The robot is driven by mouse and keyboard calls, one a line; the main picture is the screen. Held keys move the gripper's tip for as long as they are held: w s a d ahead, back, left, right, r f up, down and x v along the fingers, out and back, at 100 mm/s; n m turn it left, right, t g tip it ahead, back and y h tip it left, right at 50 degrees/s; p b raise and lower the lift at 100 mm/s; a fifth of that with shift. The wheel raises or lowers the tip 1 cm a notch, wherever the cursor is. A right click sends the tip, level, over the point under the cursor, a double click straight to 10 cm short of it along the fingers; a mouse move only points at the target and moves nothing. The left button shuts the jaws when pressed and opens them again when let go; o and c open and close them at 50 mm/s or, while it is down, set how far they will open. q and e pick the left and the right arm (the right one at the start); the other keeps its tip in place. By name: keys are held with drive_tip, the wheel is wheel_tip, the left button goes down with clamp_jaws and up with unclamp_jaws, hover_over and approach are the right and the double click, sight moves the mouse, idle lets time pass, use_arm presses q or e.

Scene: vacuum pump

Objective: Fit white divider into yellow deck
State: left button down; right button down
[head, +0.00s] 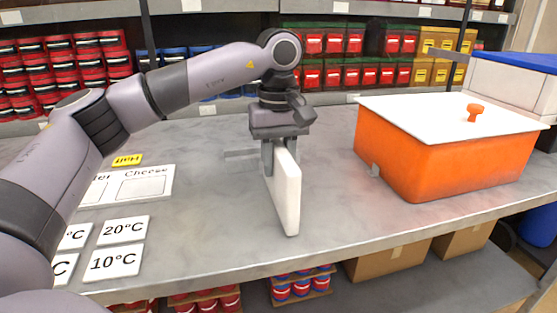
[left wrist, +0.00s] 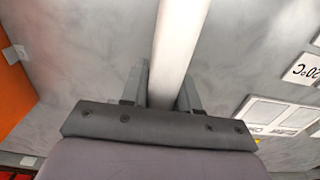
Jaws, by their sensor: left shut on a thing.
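The white divider (head: 287,190) is a thin upright panel in the middle of the head view, over the grey table. My left gripper (head: 267,152) is shut on its upper edge from above. In the left wrist view the divider (left wrist: 176,45) runs as a white bar between the two fingers of my left gripper (left wrist: 161,88). Whether its lower edge touches the table I cannot tell. I cannot make out a yellow deck in either view. My right gripper is not in view.
An orange tub (head: 440,165) with a white lid (head: 430,112) and orange knob (head: 475,112) stands at the right of the grey table (head: 210,215). Temperature cards (head: 123,230), a larger white card (head: 145,184) and a yellow tag (head: 127,160) lie at the left. Stocked shelves stand behind.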

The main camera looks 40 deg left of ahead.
use_arm(q)
drive_tip(key=c, duration=1.3)
unclamp_jaws()
drive_tip(key=shift+f, duration=0.2)
drive_tip(key=o, duration=0.5)
drive_tip(key=shift+c, duration=0.2)
drive_tip(key=shift+r, duration=0.1)
